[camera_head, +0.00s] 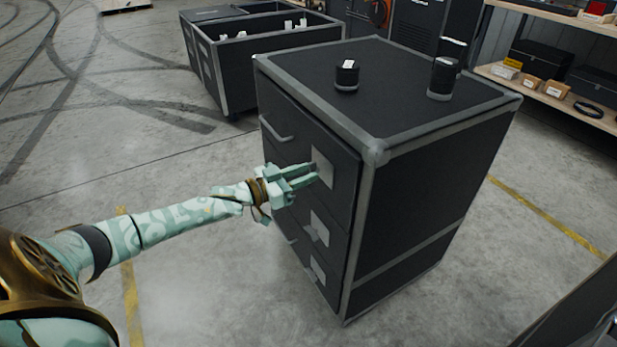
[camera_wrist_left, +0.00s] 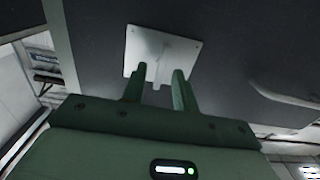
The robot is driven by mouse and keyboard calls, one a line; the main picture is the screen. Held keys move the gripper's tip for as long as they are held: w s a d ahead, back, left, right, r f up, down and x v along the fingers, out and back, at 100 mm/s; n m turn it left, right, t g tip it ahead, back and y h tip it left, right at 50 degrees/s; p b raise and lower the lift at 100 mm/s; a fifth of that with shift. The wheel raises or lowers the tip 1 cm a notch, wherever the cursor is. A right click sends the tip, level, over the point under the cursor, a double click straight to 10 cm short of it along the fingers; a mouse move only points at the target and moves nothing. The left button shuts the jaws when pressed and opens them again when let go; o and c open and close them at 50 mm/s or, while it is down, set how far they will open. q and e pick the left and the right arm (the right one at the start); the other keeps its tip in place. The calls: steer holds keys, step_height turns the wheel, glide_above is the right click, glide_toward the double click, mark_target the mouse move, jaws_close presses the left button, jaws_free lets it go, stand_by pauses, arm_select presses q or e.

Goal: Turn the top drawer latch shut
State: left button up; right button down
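The black cabinet (camera_head: 440,190) with grey edge trim stands in the middle of the head view, its drawer fronts facing left. The top drawer latch (camera_head: 323,168) is a light metal plate near the right end of the top drawer front. In the left wrist view, the latch (camera_wrist_left: 175,48) shows its square plate and a small lever pointing down. My left gripper (camera_head: 311,172) is at this latch, partly covering it. In the wrist view its two green fingers (camera_wrist_left: 160,71) are apart, with the lever between them; contact is unclear. My right gripper is not in view.
Two lower latches (camera_head: 318,228) sit below on the same cabinet, and a pull handle (camera_head: 275,130) is on the top drawer. Black cylinders (camera_head: 347,74) stand on the cabinet top. An open black tote (camera_head: 270,50) stands behind. Shelves (camera_head: 560,95) are at right. Floor at left is clear.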

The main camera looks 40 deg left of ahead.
arm_select(q)
steer(key=shift+w+d, duration=0.2)
steer(key=shift+w, duration=0.25)
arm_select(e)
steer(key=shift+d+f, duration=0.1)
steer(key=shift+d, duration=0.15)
arm_select(q)
jaws_close()
